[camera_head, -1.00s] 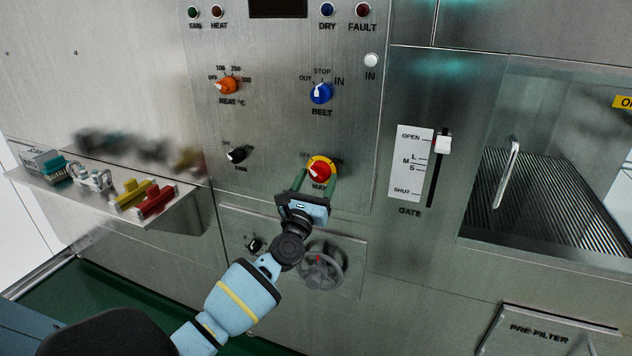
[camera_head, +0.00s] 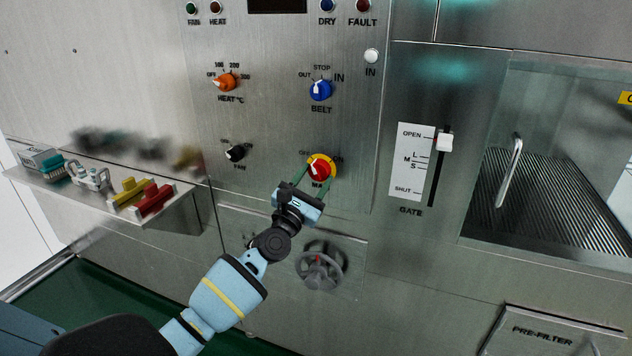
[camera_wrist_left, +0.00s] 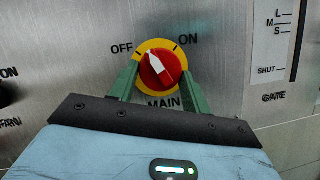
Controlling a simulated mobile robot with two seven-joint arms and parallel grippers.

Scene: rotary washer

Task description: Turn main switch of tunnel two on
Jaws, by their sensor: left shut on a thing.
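The main switch (camera_head: 320,170) is a red knob with a white pointer on a yellow ring, low on the steel panel. It also shows in the left wrist view (camera_wrist_left: 160,68), with OFF at its upper left, ON at its upper right and MAIN below. Its pointer is tilted up and left, toward the OFF side. My left gripper (camera_head: 308,178) reaches it from below, with one green finger on each side of the red knob. It is shut on the knob; the fingertips show at its sides in the wrist view (camera_wrist_left: 160,82). My right gripper is not in view.
Above are the blue belt knob (camera_head: 320,90) and orange heat knob (camera_head: 226,82); the black fan knob (camera_head: 235,153) is left. A grey handwheel (camera_head: 320,267) lies below. The gate slider (camera_head: 444,142) is right. A shelf (camera_head: 160,220) with coloured items juts out left.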

